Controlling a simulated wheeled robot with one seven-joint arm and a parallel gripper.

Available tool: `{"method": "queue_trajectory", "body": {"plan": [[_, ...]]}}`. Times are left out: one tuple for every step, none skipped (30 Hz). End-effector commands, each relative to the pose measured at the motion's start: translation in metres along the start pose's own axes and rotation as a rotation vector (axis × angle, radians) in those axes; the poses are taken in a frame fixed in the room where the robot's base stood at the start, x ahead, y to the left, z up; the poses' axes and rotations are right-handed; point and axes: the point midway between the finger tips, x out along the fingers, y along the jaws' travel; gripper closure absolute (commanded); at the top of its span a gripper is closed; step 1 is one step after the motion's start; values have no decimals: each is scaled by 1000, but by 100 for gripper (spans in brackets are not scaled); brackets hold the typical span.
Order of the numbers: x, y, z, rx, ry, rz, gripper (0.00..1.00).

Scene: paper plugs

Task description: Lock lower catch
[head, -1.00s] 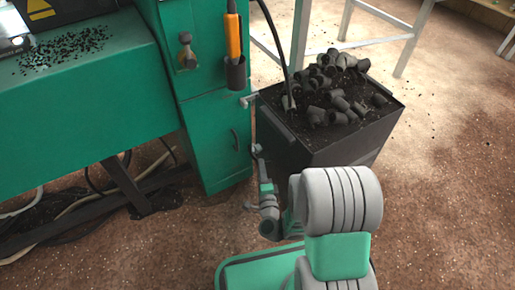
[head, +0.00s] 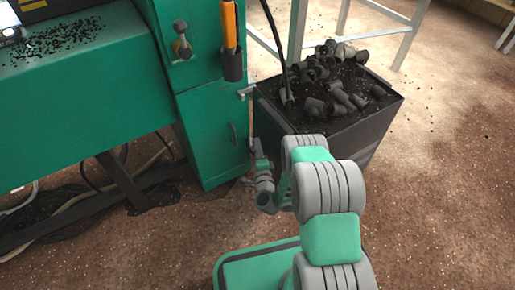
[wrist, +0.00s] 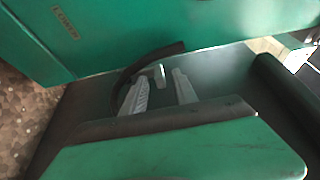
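The green cabinet (head: 212,135) stands left of the dark bin. A label reading LOWER (wrist: 65,22) is on its green face in the wrist view. A small light-grey lever, which looks like the lower catch (wrist: 158,74), shows between the tips of my gripper (wrist: 161,78). The two ribbed grey fingers are apart, one on each side of it; I cannot tell whether they touch it. In the head view my gripper (head: 258,152) is low beside the cabinet's right edge, its fingers too small to make out. A metal catch (head: 246,91) sits higher on that edge.
The dark bin (head: 352,133), full of grey plugs (head: 335,85), stands close on the right. A dark curved strip (wrist: 145,62) passes near the fingertips. Cables (head: 35,225) lie under the green machine at left. The floor at right is free.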

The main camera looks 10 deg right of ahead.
Motion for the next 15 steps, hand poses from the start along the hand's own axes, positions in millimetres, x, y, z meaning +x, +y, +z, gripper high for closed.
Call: {"method": "queue_trajectory", "body": {"plan": [[0, 0, 0, 0, 0, 0, 65], [0, 0, 0, 0, 0, 0, 65], [0, 0, 0, 0, 0, 0, 66], [0, 0, 0, 0, 0, 0, 69], [0, 0, 0, 0, 0, 0, 71], [0, 0, 0, 0, 0, 0, 74], [0, 0, 0, 0, 0, 0, 77], [0, 0, 0, 0, 0, 0, 79], [0, 0, 0, 0, 0, 0, 83], [0, 0, 0, 0, 0, 0, 85], [0, 0, 0, 0, 0, 0, 88], [0, 0, 0, 0, 0, 0, 91], [0, 0, 0, 0, 0, 0, 93], [0, 0, 0, 0, 0, 0, 96], [0, 0, 0, 0, 0, 0, 99]]}}
